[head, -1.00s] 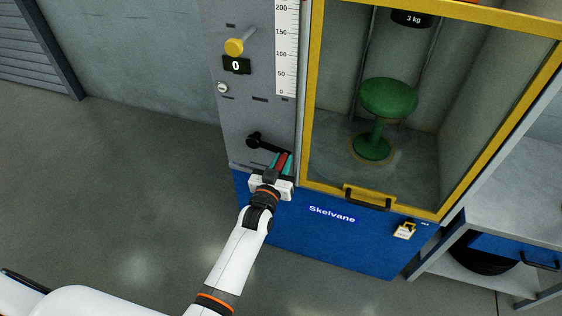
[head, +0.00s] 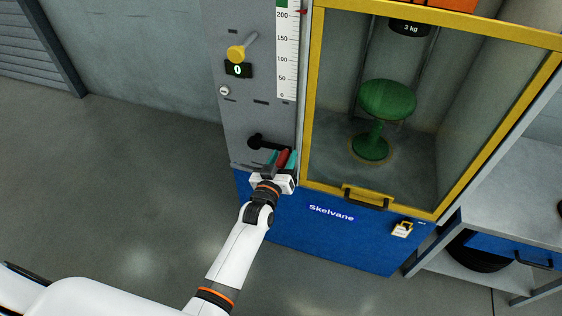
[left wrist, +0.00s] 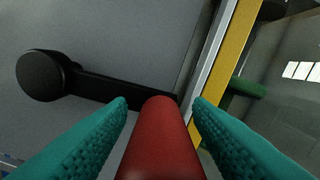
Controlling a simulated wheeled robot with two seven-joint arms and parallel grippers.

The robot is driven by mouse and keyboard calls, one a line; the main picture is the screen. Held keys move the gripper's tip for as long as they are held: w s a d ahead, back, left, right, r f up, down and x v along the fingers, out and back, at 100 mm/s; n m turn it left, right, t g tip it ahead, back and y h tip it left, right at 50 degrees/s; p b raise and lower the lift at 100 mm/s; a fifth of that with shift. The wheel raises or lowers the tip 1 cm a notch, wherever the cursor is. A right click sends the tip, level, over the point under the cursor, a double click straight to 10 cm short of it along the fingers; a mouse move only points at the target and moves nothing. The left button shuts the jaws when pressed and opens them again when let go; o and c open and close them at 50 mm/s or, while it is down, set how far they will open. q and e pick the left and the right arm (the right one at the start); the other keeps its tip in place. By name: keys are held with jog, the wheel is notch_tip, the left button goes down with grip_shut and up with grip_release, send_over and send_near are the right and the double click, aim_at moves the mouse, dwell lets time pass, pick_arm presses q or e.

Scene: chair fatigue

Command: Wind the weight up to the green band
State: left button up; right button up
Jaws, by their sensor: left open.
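The black weight (head: 409,27), marked "3 kg", hangs at the top of the yellow-framed cabinet, above a green stool (head: 387,100). The white scale (head: 287,60) has a green band (head: 282,3) at the picture's top edge, with a red pointer (head: 301,11) beside it, a little above 200. The black crank (head: 256,141) has a red handle (head: 283,158) at its right end. My left gripper (head: 281,159) is open, with its teal fingers on either side of the red handle. In the left wrist view the handle (left wrist: 160,140) lies between the fingers, with no clear grip on it.
A yellow knob (head: 236,53) and a small display (head: 238,70) reading 0 are on the grey panel above the crank. The cabinet's yellow frame (head: 306,110) stands just right of the gripper. Open floor lies at left.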

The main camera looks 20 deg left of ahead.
pick_arm(q)
jog(key=s, duration=1.2)
jog(key=shift+a, duration=0.15)
